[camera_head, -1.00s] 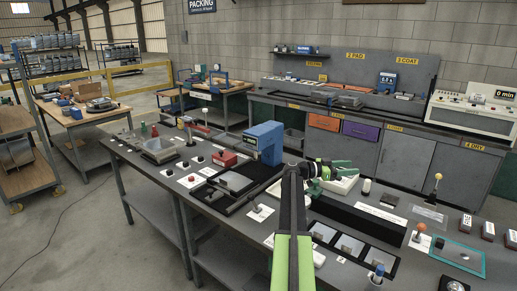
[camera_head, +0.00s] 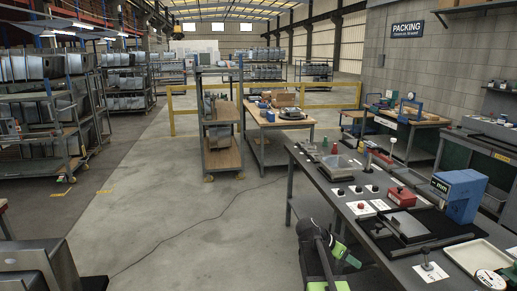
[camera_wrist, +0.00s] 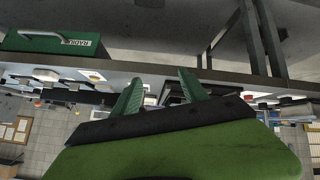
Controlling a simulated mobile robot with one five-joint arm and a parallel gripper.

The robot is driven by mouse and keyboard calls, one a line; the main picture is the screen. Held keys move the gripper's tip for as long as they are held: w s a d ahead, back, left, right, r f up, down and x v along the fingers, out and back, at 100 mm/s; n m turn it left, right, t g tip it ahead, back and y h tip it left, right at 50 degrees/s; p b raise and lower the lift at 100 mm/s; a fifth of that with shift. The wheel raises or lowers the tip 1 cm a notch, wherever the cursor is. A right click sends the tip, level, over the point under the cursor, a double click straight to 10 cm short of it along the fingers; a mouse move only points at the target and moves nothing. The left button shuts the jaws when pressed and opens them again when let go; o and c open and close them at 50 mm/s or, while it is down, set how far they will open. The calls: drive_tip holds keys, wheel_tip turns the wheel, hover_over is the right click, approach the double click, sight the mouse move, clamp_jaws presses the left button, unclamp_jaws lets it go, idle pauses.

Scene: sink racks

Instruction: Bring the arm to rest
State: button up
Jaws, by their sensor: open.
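My gripper (camera_head: 345,256) is low at the bottom of the head view, beside the near left edge of the dark workbench (camera_head: 330,196). My folded arm partly hides it there. In the wrist view my gripper (camera_wrist: 163,76) shows two green fingers spread apart with nothing between them. The wrist view looks upside down, with the bench edge (camera_wrist: 225,77) running across behind the fingertips.
The bench bears a blue machine (camera_head: 460,195), a red box (camera_head: 401,196) and a white tray (camera_head: 482,258). A wooden table (camera_head: 266,119) and a shelf trolley (camera_head: 222,155) stand farther back. Open concrete floor (camera_head: 190,220) lies left of the bench.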

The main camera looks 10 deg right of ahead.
drive_tip(key=s+a+f+n+y, duration=0.2)
drive_tip(key=s+a+n+y, duration=0.1)
drive_tip(key=a, duration=0.5)
drive_tip(key=s+a+f+n+y, duration=0.3)
drive_tip(key=a+n, duration=0.3)
drive_tip(key=a, duration=0.3)
drive_tip(key=s+a+f+n+y, duration=0.2)
drive_tip(key=s+a+n+y, duration=0.1)
drive_tip(key=a, duration=0.5)
drive_tip(key=shift+s+a+f+n, duration=0.25)
drive_tip(key=shift+s+n, duration=0.55)
drive_tip(key=shift+s, duration=0.25)
